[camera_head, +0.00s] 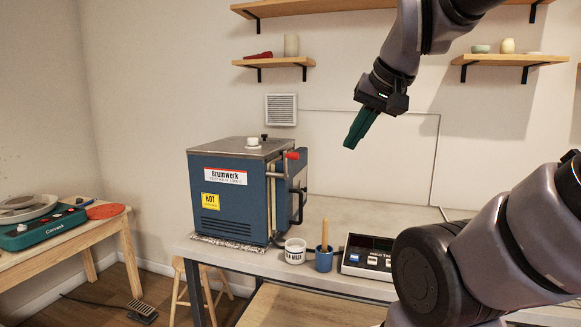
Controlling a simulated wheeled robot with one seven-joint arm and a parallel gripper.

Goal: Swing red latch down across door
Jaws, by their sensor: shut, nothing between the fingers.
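A blue kiln (228,191) with a grey top stands on the grey table, left of the middle. The red latch (291,155) shows as a red end on a pale bar at the upper part of the kiln's right side. The door (296,185) is on that right side, seen nearly edge-on, so I cannot tell how far it is closed. My gripper (352,143) hangs in the air to the right of and slightly above the latch, apart from it. Its green fingers are together and empty, pointing down and left.
Wall shelves (273,62) hang above. A side table with a teal wheel (40,228) stands at left.

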